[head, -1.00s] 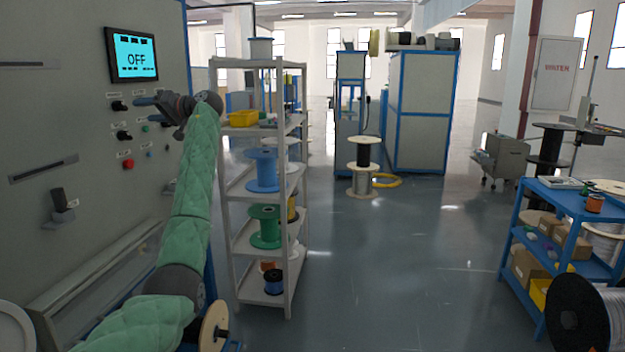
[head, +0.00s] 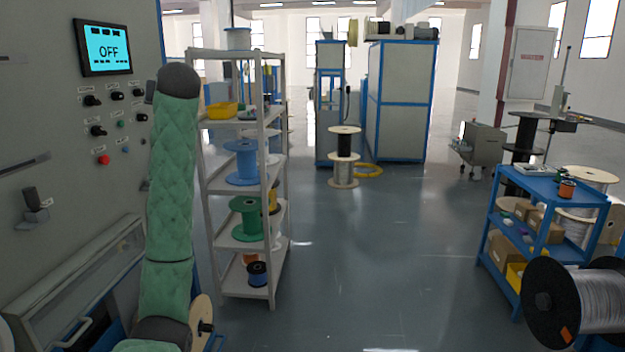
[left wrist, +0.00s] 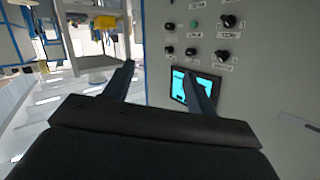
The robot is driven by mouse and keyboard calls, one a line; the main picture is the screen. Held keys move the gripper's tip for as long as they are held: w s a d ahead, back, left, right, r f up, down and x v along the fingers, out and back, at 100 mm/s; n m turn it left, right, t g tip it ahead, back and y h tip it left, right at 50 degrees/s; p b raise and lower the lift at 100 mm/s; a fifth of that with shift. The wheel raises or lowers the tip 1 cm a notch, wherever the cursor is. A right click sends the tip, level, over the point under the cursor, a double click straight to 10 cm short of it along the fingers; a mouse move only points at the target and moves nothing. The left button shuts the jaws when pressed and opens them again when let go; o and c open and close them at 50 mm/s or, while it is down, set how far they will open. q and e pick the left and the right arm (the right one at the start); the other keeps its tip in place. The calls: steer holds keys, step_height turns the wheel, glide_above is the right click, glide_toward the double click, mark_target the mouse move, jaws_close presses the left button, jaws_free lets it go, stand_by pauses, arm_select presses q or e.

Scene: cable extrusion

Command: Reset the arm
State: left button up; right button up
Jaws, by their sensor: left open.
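My left arm, in a green quilted sleeve, rises in front of the control panel (head: 60,120) at the left of the head view. My left gripper is hidden behind the arm there, apart from a small dark part at its edge. In the left wrist view the left gripper (left wrist: 162,80) shows two fingers apart with nothing between them. In the head view the screen (head: 104,48) reads OFF. My right gripper is in neither view.
A grey shelf rack (head: 205,215) with several spools stands just right of my left arm. A blue cart (head: 560,205) and a large black-flanged spool (head: 550,300) are at the right. The floor (head: 390,260) between them is clear.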

arm_select(q)
steer(key=s+d+f+m+h+p, duration=0.1)
steer(key=s+d+f+m+h, duration=0.15)
steer(key=s+d+f, duration=0.7)
steer(key=s+d+f+m+g+h+p, duration=0.1)
steer(key=s+d+f+m+h, duration=0.2)
steer(key=f, duration=1.1)
steer(key=s+d+f+m+h+p, duration=0.1)
steer(key=s+d+f+h, duration=0.2)
steer(key=s+d+f, duration=0.6)
steer(key=s+f+g+p, duration=0.1)
steer(key=s+f+g, duration=0.3)
steer(key=s+f, duration=1.2)
steer(key=s+d+f+g+h+p, duration=0.1)
steer(key=s+f+g, duration=0.4)
steer(key=s+f, duration=1.2)
steer(key=s+p, duration=0.1)
steer(key=s, duration=0.4)
steer(key=shift+s+f+p, duration=0.2)
steer(key=shift+f+p, duration=0.1)
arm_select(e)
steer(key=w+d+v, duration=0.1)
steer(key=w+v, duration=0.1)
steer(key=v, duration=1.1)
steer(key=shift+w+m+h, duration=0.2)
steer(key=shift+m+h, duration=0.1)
arm_select(q)
steer(key=shift+h, duration=0.25)
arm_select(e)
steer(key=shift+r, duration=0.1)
